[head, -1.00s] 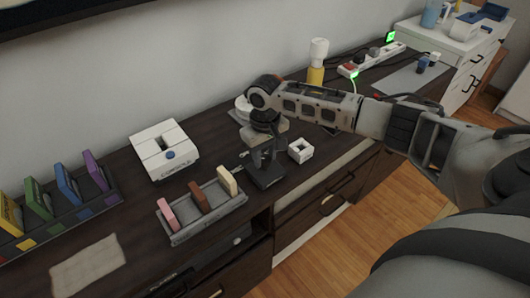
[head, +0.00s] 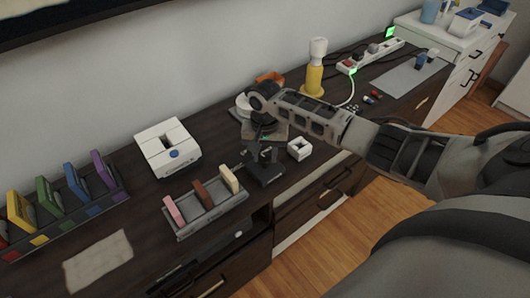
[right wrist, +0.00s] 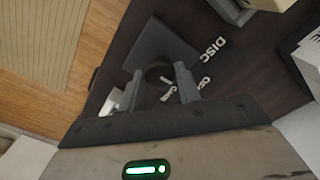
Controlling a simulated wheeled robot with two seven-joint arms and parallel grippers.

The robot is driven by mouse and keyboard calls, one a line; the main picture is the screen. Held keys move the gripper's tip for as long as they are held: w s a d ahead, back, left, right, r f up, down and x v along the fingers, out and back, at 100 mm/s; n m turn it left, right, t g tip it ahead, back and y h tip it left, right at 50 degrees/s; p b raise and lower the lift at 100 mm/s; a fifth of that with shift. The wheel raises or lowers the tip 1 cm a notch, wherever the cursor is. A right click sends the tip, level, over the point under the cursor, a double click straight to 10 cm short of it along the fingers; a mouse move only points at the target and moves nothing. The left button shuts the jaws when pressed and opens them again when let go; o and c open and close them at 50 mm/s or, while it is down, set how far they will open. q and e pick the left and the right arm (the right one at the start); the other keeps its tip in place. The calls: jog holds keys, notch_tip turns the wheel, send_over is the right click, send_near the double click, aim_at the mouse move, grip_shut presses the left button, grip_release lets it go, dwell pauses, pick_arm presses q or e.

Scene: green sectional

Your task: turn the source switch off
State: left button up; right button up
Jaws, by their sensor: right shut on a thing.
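The source switch (head: 268,177) is a small dark block on the dark cabinet top, in the middle of the head view. My right gripper (head: 262,156) reaches down over it from above. In the right wrist view, the fingers of my right gripper (right wrist: 160,88) stand on both sides of a dark round part of the switch (right wrist: 160,45) and are shut on it. White lettering reading "DISC" shows beside the switch; a second label is partly hidden by a finger. The switch's exact setting is hard to read. My left gripper is not in view.
A white console (head: 168,147) and a grey tray with upright cartridges (head: 212,218) stand left of the switch. A small white square ring (head: 299,149) lies close on the right. A yellow-based bottle (head: 314,80) and a power strip (head: 372,56) are farther back.

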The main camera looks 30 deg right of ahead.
aim_at(265, 157)
jog(key=shift+w+m, duration=0.1)
jog(key=shift+m, duration=0.3)
jog(key=o, duration=1)
jog(key=shift+c, duration=0.2)
jog(key=shift+r, duration=0.1)
notch_tip(265, 157, up, 16)
